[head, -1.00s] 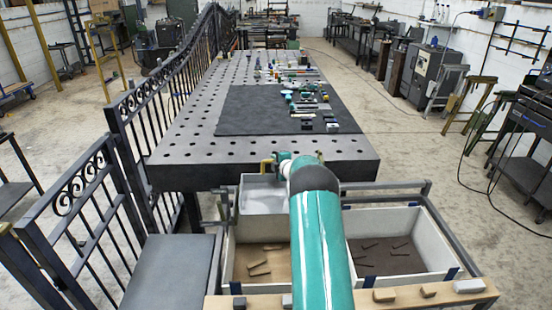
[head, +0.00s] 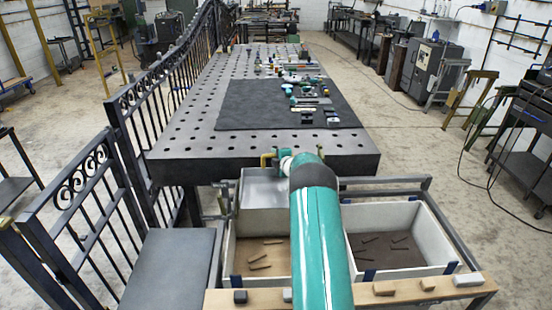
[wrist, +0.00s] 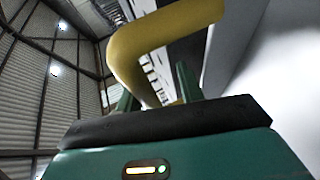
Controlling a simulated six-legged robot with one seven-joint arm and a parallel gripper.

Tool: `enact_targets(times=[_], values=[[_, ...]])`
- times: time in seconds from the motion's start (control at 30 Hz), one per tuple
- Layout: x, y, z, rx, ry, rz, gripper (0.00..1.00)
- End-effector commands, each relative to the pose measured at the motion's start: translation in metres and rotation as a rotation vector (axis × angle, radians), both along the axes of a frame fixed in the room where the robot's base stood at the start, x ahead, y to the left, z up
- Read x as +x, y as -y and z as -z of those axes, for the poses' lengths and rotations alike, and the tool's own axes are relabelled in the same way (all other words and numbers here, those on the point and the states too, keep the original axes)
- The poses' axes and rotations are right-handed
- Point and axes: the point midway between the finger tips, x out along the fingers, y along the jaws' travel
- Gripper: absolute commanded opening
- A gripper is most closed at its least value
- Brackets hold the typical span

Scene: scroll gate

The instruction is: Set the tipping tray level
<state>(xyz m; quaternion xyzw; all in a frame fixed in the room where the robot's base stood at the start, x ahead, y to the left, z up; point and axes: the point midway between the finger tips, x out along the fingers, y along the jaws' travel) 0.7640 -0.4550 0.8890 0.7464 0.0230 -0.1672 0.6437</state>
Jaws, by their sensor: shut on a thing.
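The tipping tray (head: 266,190) is a pale grey metal tray above the left bin, near the front edge of the perforated table. It looks tilted, though my arm covers its right part. A yellow handle (head: 266,160) stands at its far side. My gripper (head: 284,160) is at this handle, partly hidden by my teal arm. In the wrist view, the bent yellow handle (wrist: 165,35) passes between the teal fingers of my gripper (wrist: 156,82), which is shut on it. A smooth grey surface, possibly the tray (wrist: 275,85), fills the right side there.
A wooden ledge (head: 345,297) carries several small blocks in front. A black scroll gate (head: 95,195) runs along the left. The table (head: 180,140) bears a dark mat with parts.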

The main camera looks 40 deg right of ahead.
Motion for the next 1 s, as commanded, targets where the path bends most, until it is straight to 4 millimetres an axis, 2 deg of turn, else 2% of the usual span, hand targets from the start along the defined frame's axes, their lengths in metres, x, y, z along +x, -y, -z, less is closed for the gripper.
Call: enact_targets(times=[0.03,0.17,0.37,0.8,1.0], values=[[-0.004,-0.001,0.011,0.007,-0.016,0.002,0.25],[-0.01,-0.001,0.008,0.007,-0.017,0.003,0.25],[-0.036,-0.006,-0.002,0.004,-0.014,0.003,0.25],[-0.113,-0.021,-0.031,0.002,-0.005,0.003,0.25],[-0.129,-0.025,-0.037,0.0,-0.003,0.001,0.25]])
